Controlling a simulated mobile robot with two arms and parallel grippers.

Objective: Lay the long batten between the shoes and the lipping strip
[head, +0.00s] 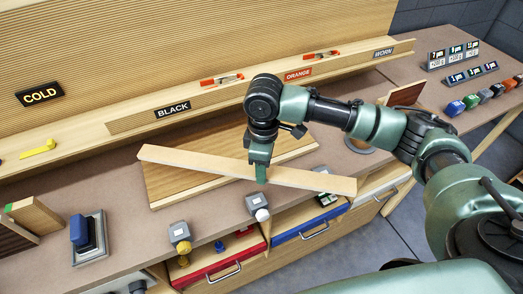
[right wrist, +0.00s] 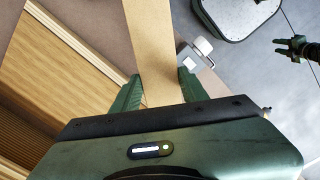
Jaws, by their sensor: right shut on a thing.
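The long batten (head: 200,162) is a pale, straight wooden bar. My right gripper (head: 261,176) is shut on it near its middle, and it also shows between the fingers in the right wrist view (right wrist: 150,45). It hangs over a brown panel (head: 175,182), slanting across it, its right end past the panel. A paler strip along the panel's front edge looks like the lipping strip (head: 200,193). Grey blocks at the bench's front edge look like the shoes: one above a yellow knob (head: 179,231), one with a white knob (head: 256,201), one partly behind the batten. A small dark gripper shape (right wrist: 300,47) may be my left.
A ribbed wooden wall with a ledge carries COLD, BLACK, ORANGE and WORN labels and red-handled clamps (head: 221,79). A blue-handled tool (head: 85,238) stands at the left front. Red (head: 225,262) and blue (head: 310,228) drawers sit under the bench. Colored blocks and cards stand at the far right.

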